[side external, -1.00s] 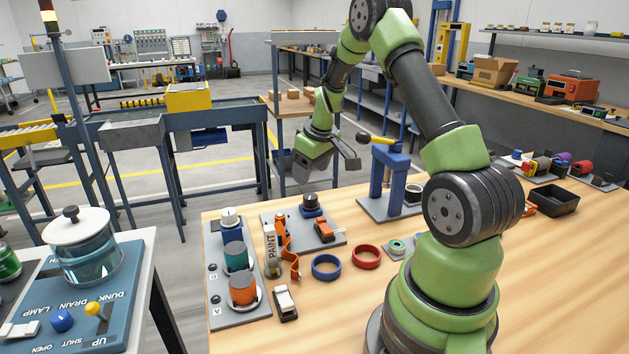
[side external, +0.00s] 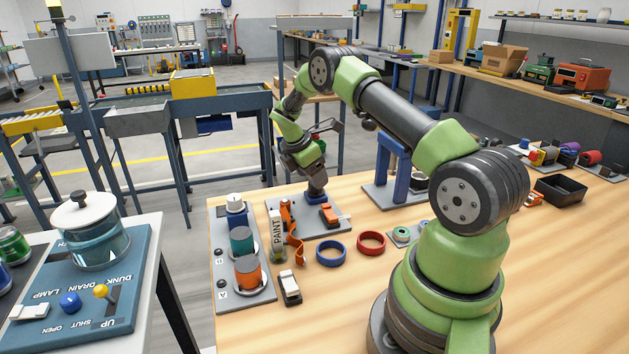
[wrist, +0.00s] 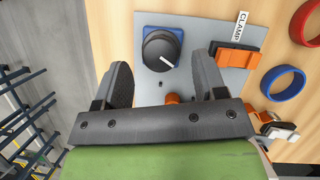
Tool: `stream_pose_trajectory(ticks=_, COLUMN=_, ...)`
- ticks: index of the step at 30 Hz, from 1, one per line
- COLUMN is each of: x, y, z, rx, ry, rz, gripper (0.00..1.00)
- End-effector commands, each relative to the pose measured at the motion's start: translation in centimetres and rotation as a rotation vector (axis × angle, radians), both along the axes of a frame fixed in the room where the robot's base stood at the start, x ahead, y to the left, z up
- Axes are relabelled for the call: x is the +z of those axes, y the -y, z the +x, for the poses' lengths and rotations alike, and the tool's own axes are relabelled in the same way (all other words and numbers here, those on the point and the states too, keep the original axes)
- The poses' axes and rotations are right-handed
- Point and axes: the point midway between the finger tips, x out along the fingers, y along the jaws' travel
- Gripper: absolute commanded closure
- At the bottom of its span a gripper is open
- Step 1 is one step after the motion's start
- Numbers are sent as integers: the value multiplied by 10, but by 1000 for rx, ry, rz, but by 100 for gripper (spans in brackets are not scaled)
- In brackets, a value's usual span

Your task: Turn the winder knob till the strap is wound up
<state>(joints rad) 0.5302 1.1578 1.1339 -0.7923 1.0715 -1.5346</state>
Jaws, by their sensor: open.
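The winder knob is a black round knob (wrist: 159,50) with a white pointer line, on a blue base (wrist: 178,32). In the side view my gripper hides most of the knob, and its blue base (side external: 316,198) shows below. My gripper (side external: 315,184) points down over it. In the wrist view my gripper (wrist: 164,76) is open, its two fingers apart to the left and right, with the knob in line with the gap. I cannot tell if they touch. The orange strap (side external: 294,247) hangs curled at the plate's near edge; a bit of orange (wrist: 172,98) shows in the wrist view.
An orange clamp (side external: 329,215) stands right of the winder on the same grey plate (side external: 300,231). A paint tube (side external: 277,240) and a panel with orange and teal knobs (side external: 261,290) are nearby. Blue (side external: 331,254) and red (side external: 371,243) rings lie right. A blue press stand (side external: 393,178) is behind.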

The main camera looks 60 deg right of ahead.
Motion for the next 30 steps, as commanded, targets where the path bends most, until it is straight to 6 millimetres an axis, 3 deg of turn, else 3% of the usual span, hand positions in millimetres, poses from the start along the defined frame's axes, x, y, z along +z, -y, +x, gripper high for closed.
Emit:
stream_pose_trajectory(ticks=6, x=-21, y=7, z=-4, rx=0, ry=1, rz=1, gripper=35)
stream_pose_trajectory(ticks=15, x=-23, y=8, z=-5, rx=-1, ry=2, rz=0, gripper=35)
stream_pose_trajectory(ticks=22, x=-23, y=8, z=-5, rx=-1, ry=2, rz=0, gripper=84)
stream_pose_trajectory(ticks=30, x=-23, y=8, z=-5, rx=-23, ry=1, rz=0, gripper=84)
